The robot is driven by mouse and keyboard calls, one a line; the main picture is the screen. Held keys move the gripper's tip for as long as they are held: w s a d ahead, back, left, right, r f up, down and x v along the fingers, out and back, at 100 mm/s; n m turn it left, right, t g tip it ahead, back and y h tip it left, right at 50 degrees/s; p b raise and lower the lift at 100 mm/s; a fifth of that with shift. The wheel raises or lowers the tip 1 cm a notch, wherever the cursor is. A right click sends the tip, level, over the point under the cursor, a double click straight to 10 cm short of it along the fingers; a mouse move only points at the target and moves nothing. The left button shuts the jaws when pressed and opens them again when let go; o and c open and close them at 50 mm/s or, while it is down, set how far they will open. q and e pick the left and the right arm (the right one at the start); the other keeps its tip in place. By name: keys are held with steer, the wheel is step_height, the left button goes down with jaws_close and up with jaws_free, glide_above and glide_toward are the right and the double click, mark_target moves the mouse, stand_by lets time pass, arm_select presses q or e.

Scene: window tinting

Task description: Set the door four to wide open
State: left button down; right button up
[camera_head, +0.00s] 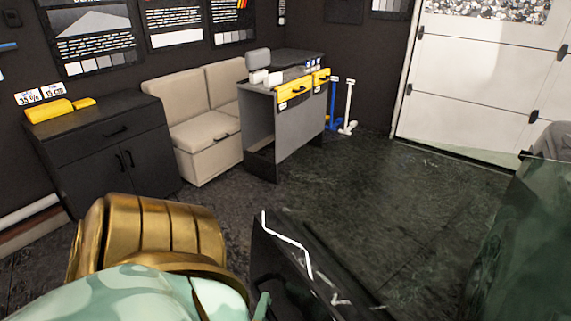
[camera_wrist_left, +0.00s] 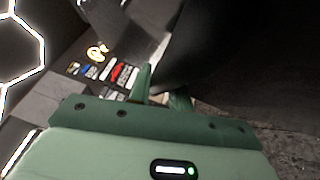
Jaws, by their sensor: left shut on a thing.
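A dark panel (camera_head: 300,275), which looks like the door, stands at the bottom middle of the head view with a thin white line along it. A dark green body (camera_head: 525,240), apparently the car, is at the right edge. My left gripper (camera_head: 262,303) is beside the panel's lower left, mostly hidden by my arm. In the left wrist view my left gripper (camera_wrist_left: 163,92) has its green fingers against a large dark surface (camera_wrist_left: 235,55), and is shut on part of it. The exact part gripped is hidden. My right gripper is out of view.
A black cabinet (camera_head: 105,165) stands at the left, beside a beige seat (camera_head: 205,150). A grey workbench (camera_head: 300,130) with yellow drawers stands behind. A white garage door (camera_head: 480,85) is at the back right. The floor (camera_head: 400,190) between is clear.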

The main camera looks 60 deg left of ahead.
arm_select(q)
steer(key=shift+s+d, duration=0.1)
steer(key=shift+s, duration=0.3)
steer(key=shift+s+f, duration=0.15)
steer(key=shift+s, duration=0.2)
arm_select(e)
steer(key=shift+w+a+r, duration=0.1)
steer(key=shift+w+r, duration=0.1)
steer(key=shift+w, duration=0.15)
arm_select(q)
steer(key=shift+s, duration=0.1)
